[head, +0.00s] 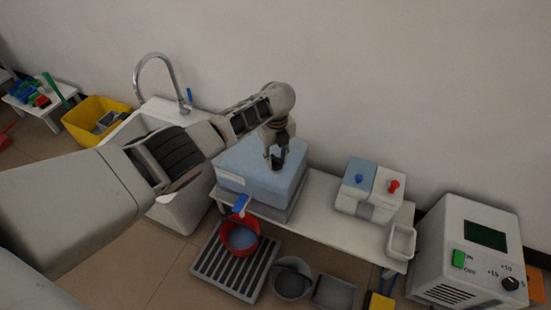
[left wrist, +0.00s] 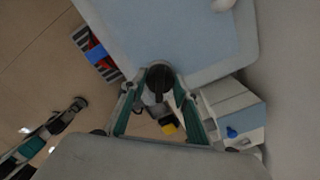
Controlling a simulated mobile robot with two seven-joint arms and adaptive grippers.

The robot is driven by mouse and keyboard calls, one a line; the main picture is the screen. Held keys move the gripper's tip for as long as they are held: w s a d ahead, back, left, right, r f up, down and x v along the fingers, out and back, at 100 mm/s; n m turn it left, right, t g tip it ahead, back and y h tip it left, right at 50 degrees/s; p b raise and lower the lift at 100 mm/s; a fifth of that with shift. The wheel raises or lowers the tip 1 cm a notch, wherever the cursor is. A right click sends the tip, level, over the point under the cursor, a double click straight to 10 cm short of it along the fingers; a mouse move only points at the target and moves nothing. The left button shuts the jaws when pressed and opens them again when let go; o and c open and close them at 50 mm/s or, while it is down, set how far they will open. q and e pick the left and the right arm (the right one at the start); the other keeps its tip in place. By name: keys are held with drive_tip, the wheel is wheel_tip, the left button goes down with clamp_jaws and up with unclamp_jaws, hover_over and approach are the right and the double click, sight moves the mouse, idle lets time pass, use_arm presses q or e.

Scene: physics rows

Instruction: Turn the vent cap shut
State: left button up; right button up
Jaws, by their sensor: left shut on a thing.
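A light-blue tank (head: 250,168) stands on the white bench, with a blue tap (head: 241,205) at its front. My left gripper (head: 277,160) points down onto the tank's top. In the left wrist view its two fingers (left wrist: 160,90) are shut on a dark round vent cap (left wrist: 160,76) near the edge of the tank's top (left wrist: 180,35). In the head view the gripper mostly hides the cap. How far the cap is turned cannot be told. Part of what looks like my right gripper (left wrist: 55,125) shows at the left of the wrist view; its jaw state is unclear.
Below the tap, a red bucket (head: 254,248) with bluish water stands on a slatted grate (head: 212,265). A white-and-blue box (head: 352,200) with blue and red knobs and a white tray (head: 402,241) are on the bench (head: 320,210). A sink (head: 180,210) stands left; a control box (head: 455,250) stands right.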

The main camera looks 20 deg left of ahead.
sight(277, 159)
use_arm(q)
drive_tip(key=n, duration=0.3)
drive_tip(key=shift+s+d+f+n, duration=0.1)
drive_tip(key=shift+s+f+n, duration=0.05)
drive_tip(key=shift+n, duration=0.15)
drive_tip(key=shift+n+p, duration=0.3)
drive_tip(key=shift+n, duration=0.9)
use_arm(e)
drive_tip(key=shift+s+d+f, duration=0.4)
drive_tip(key=shift+f, duration=0.1)
use_arm(q)
drive_tip(key=shift+f, duration=0.1)
use_arm(e)
drive_tip(key=shift+w, duration=0.1)
use_arm(q)
drive_tip(key=o, duration=1.1)
drive_tip(key=shift+r, duration=0.2)
drive_tip(key=shift+r, duration=0.8)
wheel_tip(277, 159, up, 10)
